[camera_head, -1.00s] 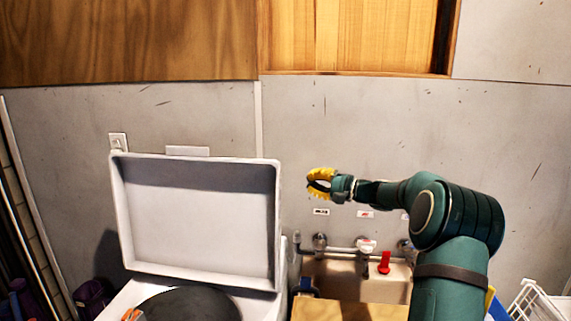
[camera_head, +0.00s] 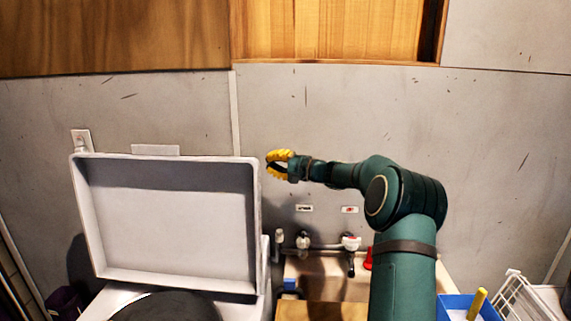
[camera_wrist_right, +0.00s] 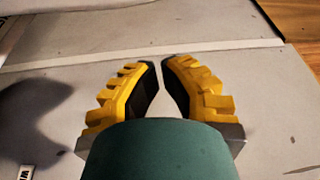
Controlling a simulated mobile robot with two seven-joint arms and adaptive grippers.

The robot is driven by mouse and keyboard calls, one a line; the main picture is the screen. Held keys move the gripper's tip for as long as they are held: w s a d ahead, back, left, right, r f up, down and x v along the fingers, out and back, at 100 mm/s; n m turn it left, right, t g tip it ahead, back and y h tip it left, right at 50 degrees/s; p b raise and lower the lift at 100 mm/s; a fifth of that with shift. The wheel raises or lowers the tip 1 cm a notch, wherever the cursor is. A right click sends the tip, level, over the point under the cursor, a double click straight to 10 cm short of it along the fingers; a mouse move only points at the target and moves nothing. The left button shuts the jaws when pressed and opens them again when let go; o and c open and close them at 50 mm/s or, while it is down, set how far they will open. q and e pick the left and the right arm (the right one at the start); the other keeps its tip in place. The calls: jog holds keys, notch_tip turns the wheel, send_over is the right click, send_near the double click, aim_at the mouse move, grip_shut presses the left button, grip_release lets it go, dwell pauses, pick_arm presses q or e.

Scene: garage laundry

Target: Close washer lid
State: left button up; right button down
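The washer lid (camera_head: 165,220) is a grey-white, shallow rectangular panel. It stands raised nearly upright above the white washer body (camera_head: 98,304) at lower left. The dark round drum opening (camera_head: 165,307) shows below it, cut off by the frame edge. My right gripper (camera_head: 270,165) is just right of the lid's upper right corner, with yellow fingers pointing left. No contact with the lid is visible. In the right wrist view, the fingertips (camera_wrist_right: 159,62) are close together with a narrow empty gap. My left gripper is not in view.
A sink (camera_head: 325,266) with taps (camera_head: 351,243) on the wall is right of the washer. A blue container (camera_head: 457,303) and a white wire rack (camera_head: 520,295) are at lower right. A wooden cabinet (camera_head: 110,35) is above. The grey wall (camera_head: 330,110) is behind the lid.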

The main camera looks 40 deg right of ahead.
jog(key=shift+s+a, duration=0.1)
jog(key=shift+a, duration=1.9)
jog(key=shift+f, duration=0.1)
